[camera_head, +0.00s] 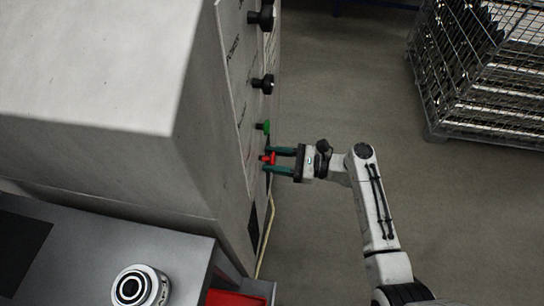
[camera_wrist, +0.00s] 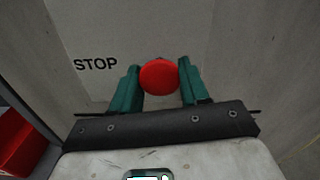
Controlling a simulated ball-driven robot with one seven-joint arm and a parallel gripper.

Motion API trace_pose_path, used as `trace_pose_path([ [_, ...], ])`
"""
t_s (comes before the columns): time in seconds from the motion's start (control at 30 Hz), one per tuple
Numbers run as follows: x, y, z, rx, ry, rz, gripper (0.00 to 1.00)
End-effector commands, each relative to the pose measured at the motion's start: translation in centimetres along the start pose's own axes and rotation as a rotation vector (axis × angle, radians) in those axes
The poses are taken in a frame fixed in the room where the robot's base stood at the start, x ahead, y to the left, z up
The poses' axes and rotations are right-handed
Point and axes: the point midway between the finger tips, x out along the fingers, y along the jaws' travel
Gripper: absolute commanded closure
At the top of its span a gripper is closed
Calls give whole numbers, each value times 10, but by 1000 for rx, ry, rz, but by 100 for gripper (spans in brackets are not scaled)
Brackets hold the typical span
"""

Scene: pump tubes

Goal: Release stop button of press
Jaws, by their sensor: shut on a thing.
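The red stop button (camera_head: 268,158) sticks out from the side panel of the grey press (camera_head: 190,120). In the wrist view the red button (camera_wrist: 159,77) shows as a round cap beside the printed word STOP. My gripper (camera_head: 270,160) reaches the panel from the right. Its two green fingers stand on either side of the button, and in the wrist view my gripper (camera_wrist: 160,86) is shut on the button. The button's base is hidden behind its cap.
A green button (camera_head: 263,126) and black knobs (camera_head: 263,84) sit higher on the panel. A wire mesh crate (camera_head: 480,80) stands at the upper right. A round metal part (camera_head: 139,287) is on the grey surface at lower left.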

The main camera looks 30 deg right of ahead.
Motion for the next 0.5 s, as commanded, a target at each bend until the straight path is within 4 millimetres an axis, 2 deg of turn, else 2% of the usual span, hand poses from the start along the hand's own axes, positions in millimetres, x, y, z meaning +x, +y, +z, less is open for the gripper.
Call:
trace_pose_path([
  [0.1,-8,0,2,2,2,-1,100],
  [0.37,-10,1,-1,2,1,-1,100],
  [0.4,-10,1,-1,2,1,-1,51],
  [0.5,-10,0,0,2,1,-2,42],
])
